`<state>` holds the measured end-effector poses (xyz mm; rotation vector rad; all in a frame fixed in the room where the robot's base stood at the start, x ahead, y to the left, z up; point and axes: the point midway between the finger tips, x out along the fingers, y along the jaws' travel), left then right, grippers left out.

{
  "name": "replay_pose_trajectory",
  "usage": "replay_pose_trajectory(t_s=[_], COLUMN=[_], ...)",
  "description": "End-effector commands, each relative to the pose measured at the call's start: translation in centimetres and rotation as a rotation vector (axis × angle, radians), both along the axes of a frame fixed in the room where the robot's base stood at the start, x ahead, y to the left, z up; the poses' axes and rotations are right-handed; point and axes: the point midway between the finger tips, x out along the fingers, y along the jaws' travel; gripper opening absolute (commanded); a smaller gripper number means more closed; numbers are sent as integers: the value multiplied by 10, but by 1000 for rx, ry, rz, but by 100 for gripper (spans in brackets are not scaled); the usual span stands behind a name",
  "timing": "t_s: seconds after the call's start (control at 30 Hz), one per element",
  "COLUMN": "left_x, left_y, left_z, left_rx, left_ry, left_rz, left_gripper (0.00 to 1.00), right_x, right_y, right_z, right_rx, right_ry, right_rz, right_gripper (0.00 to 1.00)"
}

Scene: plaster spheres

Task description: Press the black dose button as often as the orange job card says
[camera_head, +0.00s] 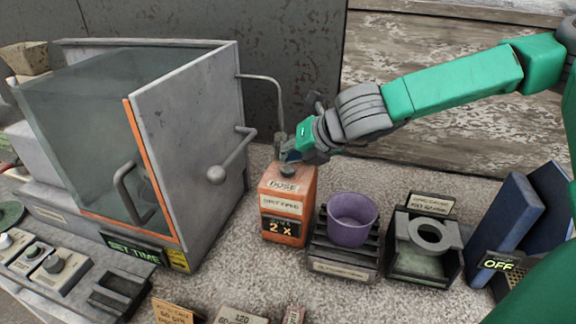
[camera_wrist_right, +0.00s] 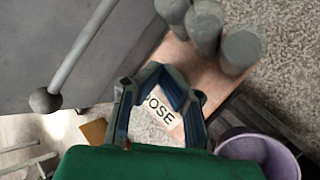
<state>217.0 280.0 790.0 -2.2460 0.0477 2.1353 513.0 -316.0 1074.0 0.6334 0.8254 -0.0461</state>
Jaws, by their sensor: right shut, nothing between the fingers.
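The orange dose box (camera_head: 285,208) stands in the middle of the head view. It has a DOSE label and a display reading "2 X". The dark button (camera_head: 288,171) shows on its top, just under my right gripper (camera_head: 289,156). My right gripper is shut and empty, pointing down; I cannot tell whether it touches the button. In the wrist view its fingers (camera_wrist_right: 163,75) meet over the DOSE label (camera_wrist_right: 162,112), and the button is not clearly seen. An orange card (camera_head: 172,312) is cut off at the bottom edge, its text too small to read surely. My left gripper is out of view.
A grey cabinet (camera_head: 195,130) with a glass front and bar handles stands left of the box. A purple cup (camera_head: 350,220) sits on a rack close at right. A grey ring holder (camera_head: 430,237) and blue panels (camera_head: 505,215) stand further right. Switches lie at the lower left.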

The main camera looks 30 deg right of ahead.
Motion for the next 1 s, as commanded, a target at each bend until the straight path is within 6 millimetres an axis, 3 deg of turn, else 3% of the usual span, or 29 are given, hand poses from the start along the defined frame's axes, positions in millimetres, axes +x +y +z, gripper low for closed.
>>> replay_pose_trajectory(t_s=[0.27, 0.7, 1.0], left_x=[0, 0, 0], left_y=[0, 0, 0], left_z=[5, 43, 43], left_rx=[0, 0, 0], left_ry=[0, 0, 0], left_rz=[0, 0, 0], left_gripper=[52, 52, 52], right_x=[0, 0, 0], right_y=[0, 0, 0], right_z=[6, 50, 50], right_rx=[0, 0, 0], right_ry=[-1, -1, 0], right_rz=[-1, 0, 0], right_gripper=[0, 0, 0])
